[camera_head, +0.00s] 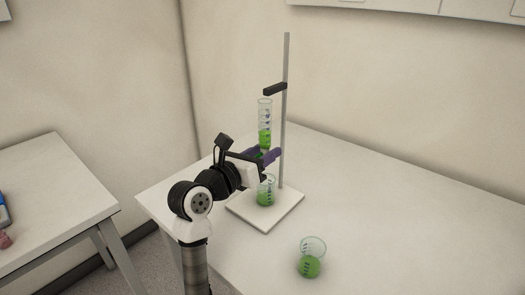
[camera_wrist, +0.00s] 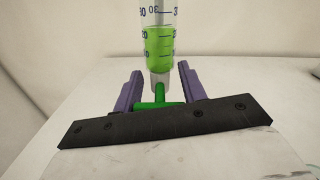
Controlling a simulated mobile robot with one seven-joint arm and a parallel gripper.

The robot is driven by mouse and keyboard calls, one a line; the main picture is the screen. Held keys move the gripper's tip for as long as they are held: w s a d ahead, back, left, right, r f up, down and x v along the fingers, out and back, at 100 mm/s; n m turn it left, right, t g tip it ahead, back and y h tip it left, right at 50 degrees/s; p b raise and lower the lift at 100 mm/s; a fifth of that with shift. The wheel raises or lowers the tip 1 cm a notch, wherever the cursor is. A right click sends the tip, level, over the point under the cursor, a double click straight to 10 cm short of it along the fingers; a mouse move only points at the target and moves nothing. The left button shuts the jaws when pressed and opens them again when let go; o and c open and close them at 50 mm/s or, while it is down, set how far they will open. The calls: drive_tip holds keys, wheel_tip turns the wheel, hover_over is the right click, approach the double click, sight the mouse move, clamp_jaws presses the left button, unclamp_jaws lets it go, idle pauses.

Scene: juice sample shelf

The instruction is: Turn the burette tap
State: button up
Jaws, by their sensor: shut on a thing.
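The burette (camera_head: 265,112) hangs upright on a stand, part-filled with green liquid; its marked tube (camera_wrist: 159,30) fills the top middle of the wrist view. Its green tap (camera_wrist: 152,105) is just below the tube, between the two purple fingers. My gripper (camera_head: 268,155) is at the tap height, in front of the stand rod; in the wrist view my gripper (camera_wrist: 158,90) is shut on the tap. The black gripper body hides the lower part of the tap. A beaker with green liquid (camera_head: 265,194) stands on the stand base under the burette.
The stand has a grey rod (camera_head: 286,70), a black clamp (camera_head: 275,89) and a white base plate (camera_head: 268,222). Another beaker with green contents (camera_head: 311,258) stands on the white table (camera_head: 400,225) at the front. The table's right side is clear. A second table (camera_head: 50,190) is at left.

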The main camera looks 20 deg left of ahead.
drive_tip(key=o, duration=1)
drive_tip(key=shift+c, duration=0.2)
drive_tip(key=b+v, duration=0.3)
drive_tip(key=v, duration=1)
drive_tip(key=shift+s+b, duration=0.35)
drive_tip(key=shift+s, duration=0.05)
drive_tip(key=shift+a, duration=0.1)
